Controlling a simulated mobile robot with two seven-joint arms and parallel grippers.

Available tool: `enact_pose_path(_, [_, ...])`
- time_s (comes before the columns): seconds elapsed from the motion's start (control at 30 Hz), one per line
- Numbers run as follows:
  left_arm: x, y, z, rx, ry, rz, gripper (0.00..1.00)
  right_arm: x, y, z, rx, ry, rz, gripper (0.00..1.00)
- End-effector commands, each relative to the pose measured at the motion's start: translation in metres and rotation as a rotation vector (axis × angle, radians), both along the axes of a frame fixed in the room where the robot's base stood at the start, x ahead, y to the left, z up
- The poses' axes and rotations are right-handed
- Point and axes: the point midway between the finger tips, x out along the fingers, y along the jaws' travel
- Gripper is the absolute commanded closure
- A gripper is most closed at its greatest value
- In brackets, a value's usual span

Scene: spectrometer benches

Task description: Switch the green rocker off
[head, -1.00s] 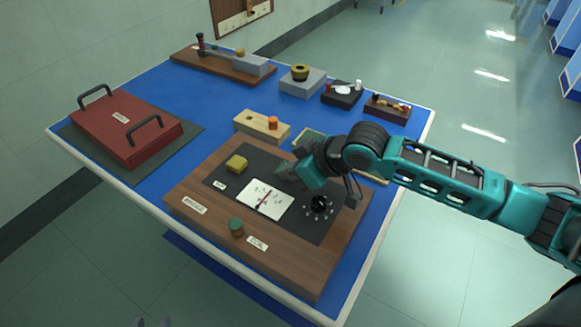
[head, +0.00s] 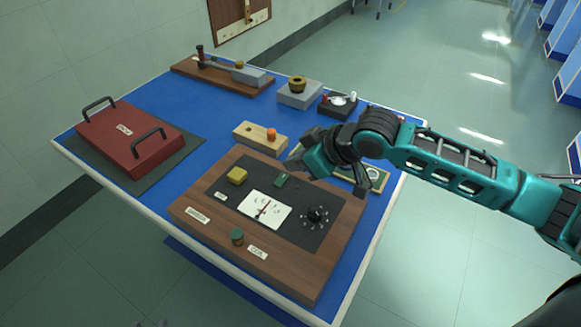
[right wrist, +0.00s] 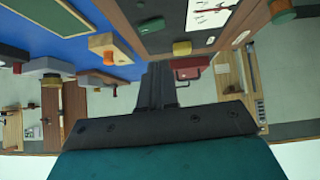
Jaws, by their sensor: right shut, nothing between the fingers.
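The green rocker (head: 280,180) is a small dark green piece on the black panel (head: 314,238) of the wooden instrument, behind the paper meter. My left gripper is not in view.
A wooden block with an orange knob (head: 271,134) stands behind. A red case (head: 125,140) lies at left.

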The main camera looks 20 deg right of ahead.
Motion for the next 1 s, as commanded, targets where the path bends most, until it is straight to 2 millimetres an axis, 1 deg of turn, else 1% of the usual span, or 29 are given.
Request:
enact_pose_path(0.03, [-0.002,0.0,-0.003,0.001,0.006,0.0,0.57,-0.008,-0.006,0.007,-0.006,-0.001,0.001,1.0])
enact_pose_path(0.1, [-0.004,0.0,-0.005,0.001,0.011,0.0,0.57,-0.018,-0.012,0.019,-0.005,-0.001,0.001,1.0])
enact_pose_path(0.2, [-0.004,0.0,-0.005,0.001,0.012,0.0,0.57,-0.029,-0.019,0.032,-0.003,-0.001,0.001,1.0])
enact_pose_path(0.4, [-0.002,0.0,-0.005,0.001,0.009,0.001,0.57,-0.043,-0.027,0.048,-0.001,0.002,0.0,1.0])
enact_pose_path(0.53, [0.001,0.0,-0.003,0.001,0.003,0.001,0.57,-0.047,-0.029,0.052,-0.001,0.001,0.0,1.0])
enact_pose_path(0.7, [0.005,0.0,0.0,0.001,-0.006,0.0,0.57,-0.047,-0.029,0.053,0.001,0.001,0.0,1.0])
enact_pose_path(1.0, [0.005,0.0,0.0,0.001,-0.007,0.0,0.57,-0.047,-0.029,0.053,0.001,0.001,0.0,1.0])
